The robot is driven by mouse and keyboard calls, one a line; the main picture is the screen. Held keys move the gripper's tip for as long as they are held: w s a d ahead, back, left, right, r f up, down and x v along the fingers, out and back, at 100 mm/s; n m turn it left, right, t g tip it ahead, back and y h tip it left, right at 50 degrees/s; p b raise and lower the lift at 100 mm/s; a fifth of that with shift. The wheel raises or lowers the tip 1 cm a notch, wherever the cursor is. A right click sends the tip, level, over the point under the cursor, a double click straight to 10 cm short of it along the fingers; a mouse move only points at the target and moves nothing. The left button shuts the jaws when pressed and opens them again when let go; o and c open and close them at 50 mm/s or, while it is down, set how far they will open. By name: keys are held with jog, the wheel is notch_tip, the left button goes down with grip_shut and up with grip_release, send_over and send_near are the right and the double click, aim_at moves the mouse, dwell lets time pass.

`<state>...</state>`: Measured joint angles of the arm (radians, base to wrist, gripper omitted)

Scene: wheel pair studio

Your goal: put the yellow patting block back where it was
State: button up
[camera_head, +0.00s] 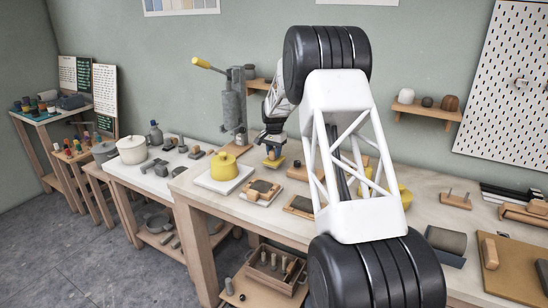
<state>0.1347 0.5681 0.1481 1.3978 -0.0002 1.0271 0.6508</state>
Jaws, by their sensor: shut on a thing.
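My gripper (271,153) hangs above the long workbench (198,189), just right of a yellow lidded pot. It is shut on the yellow patting block (273,162), whose yellow lower part shows beneath the fingers. The block appears to be held above the bench top, but the exact gap is hard to tell. Part of my arm is hidden behind my own white frame.
The yellow pot (224,165) stands on a white board. A pale tray (249,197) with a wooden block lies in front of my gripper, and a dark-framed board (300,205) lies to the right. A grey lever press (232,103) stands behind. My white frame hides the bench middle.

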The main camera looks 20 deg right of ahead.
jog(key=shift+f, duration=1.15)
jog(key=shift+f, duration=0.1)
jog(key=o, duration=1)
notch_tip(320, 180, up, 12)
jog(key=shift+r, duration=0.1)
